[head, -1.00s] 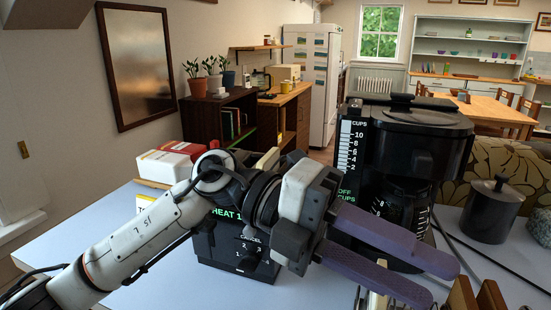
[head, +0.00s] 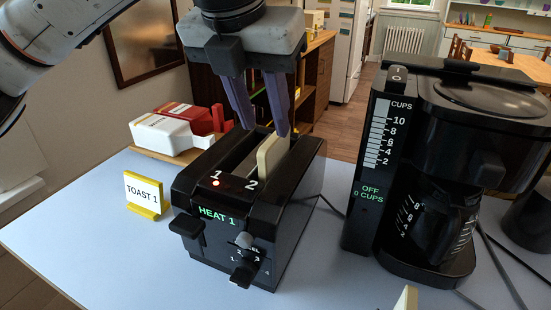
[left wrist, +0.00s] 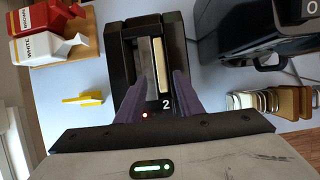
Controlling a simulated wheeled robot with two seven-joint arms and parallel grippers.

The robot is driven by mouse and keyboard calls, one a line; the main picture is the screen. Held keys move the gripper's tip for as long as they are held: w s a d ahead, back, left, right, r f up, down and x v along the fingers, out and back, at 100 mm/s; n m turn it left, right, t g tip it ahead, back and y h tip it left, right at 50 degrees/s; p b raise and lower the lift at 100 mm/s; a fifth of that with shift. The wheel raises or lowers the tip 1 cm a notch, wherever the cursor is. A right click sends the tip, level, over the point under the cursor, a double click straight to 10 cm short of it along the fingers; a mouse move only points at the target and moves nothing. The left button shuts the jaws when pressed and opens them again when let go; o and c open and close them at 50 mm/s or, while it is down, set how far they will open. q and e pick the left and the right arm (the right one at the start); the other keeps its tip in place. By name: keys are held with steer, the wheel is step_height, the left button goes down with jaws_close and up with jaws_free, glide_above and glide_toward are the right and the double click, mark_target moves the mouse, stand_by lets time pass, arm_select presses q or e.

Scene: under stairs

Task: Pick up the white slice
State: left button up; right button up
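A pale, cream-white slice (head: 270,160) stands upright in slot 2 of the black toaster (head: 200,178), its top sticking out. It also shows in the left wrist view (left wrist: 162,66). My left gripper (head: 264,130) is above the toaster, pointing down, open and empty. Its purple fingers straddle the slots in the left wrist view (left wrist: 159,80), one on each side of the slice. In the head view the right fingertip is close to the slice's top; I cannot tell whether it touches. The other slot looks empty. My right gripper is not in view.
A black coffee maker (head: 400,150) stands close on the toaster's right. A yellow-based "TOAST 1" sign (head: 143,195) and white and red cartons (head: 160,135) are on the left. Several white and brown slices stand in a row (left wrist: 285,101) at right.

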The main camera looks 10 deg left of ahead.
mark_target(272, 139)
arm_select(q)
steer(key=p+x, duration=0.1)
steer(key=x, duration=0.5)
steer(key=shift+w+d, duration=0.15)
steer(key=shift+r, duration=0.1)
jaws_close()
